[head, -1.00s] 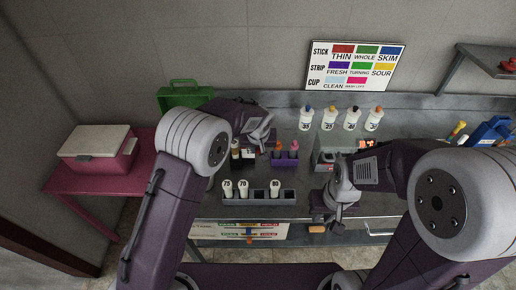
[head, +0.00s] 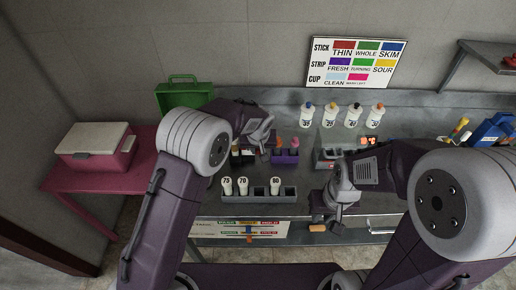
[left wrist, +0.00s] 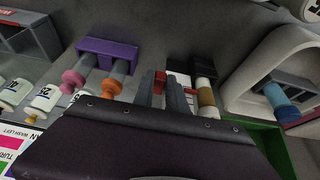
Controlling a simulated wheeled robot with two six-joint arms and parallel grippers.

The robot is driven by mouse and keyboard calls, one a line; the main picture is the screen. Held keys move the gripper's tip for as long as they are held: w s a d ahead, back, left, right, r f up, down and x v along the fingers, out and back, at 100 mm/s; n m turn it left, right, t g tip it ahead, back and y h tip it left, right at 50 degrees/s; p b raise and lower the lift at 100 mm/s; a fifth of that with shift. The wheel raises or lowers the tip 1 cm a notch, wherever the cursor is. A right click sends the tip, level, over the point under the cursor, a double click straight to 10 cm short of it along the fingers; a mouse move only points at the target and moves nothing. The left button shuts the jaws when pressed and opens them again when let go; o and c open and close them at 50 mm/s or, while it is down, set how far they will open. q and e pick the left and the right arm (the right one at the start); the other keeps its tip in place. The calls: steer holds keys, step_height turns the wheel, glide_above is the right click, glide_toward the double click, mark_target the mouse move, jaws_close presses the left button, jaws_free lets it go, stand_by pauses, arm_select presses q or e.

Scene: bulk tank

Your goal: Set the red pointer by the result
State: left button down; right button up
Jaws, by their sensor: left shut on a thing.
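My left gripper (head: 264,144) reaches down over the bench beside the purple block. In the left wrist view, its two fingers (left wrist: 160,94) are close together on a small red piece, which looks like the red pointer (left wrist: 160,78). A black and white block (left wrist: 180,80) lies right beside it. In the head view, my left arm and gripper hide the pointer. The result sign (head: 357,63) on the wall has stick, strip and cup rows of coloured fields. My right gripper (head: 335,220) hangs at the bench's front edge, apart from the objects; its finger gap is unclear.
The purple block (head: 285,157) holds pink- and orange-topped pieces. A grey rack (head: 261,195) with numbered white vials stands in front. Several capped bottles (head: 329,116) line the back. A grey device (head: 327,158) stands to the right. A green box (head: 181,93) is at left.

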arm_select(q)
steer(key=shift+f, duration=0.85)
steer(key=shift+r, duration=0.2)
steer(key=c, duration=1.3)
jaws_free()
steer(key=shift+w, duration=0.1)
steer(key=v, duration=0.9)
steer(key=shift+b, duration=0.35)
